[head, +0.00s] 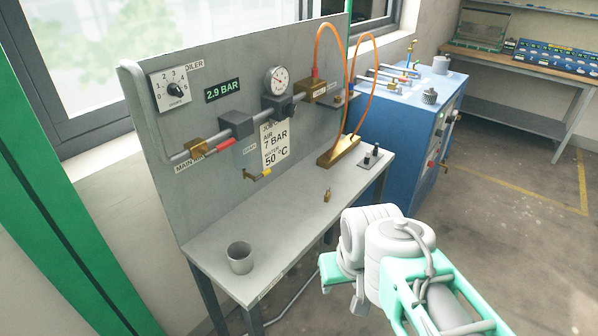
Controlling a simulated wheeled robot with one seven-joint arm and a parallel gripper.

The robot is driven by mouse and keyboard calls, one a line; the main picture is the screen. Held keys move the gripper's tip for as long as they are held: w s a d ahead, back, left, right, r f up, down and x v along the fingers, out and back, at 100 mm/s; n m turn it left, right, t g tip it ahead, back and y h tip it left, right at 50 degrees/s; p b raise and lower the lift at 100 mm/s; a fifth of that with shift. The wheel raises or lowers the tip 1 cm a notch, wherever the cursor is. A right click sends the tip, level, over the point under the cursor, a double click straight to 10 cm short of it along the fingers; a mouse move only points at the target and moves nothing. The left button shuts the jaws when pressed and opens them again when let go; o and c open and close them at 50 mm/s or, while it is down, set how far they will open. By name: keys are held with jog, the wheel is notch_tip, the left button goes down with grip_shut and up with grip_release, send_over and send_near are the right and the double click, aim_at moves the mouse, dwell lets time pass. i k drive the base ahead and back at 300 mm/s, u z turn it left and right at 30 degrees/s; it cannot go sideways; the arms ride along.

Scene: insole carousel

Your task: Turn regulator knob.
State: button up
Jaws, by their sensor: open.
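The regulator (279,104) is a dark block with a stubby dark knob on the pipe run of the grey upright panel. A round white gauge (277,80) with a red needle sits just above it. Which way the knob is turned is too small to tell. A green display (223,91) to its left reads 2.9 BAR. My gripper (342,290) is open and empty at the lower middle, in front of the bench and well apart from the regulator. My own wrist hides part of the gripper.
A card (276,146) reads air 7 BAR, water 50 °C. A timer dial (171,88) is at the panel's left. On the bench (225,222) are a grey cup (240,257), a small brass padlock (327,196) and a brass block (338,152) with orange hoses. A blue machine (400,130) stands right.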

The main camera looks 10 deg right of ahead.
aim_at(289, 110)
jog(key=z, duration=0.95)
jog(key=i, duration=0.45)
jog(key=u, duration=2.8)
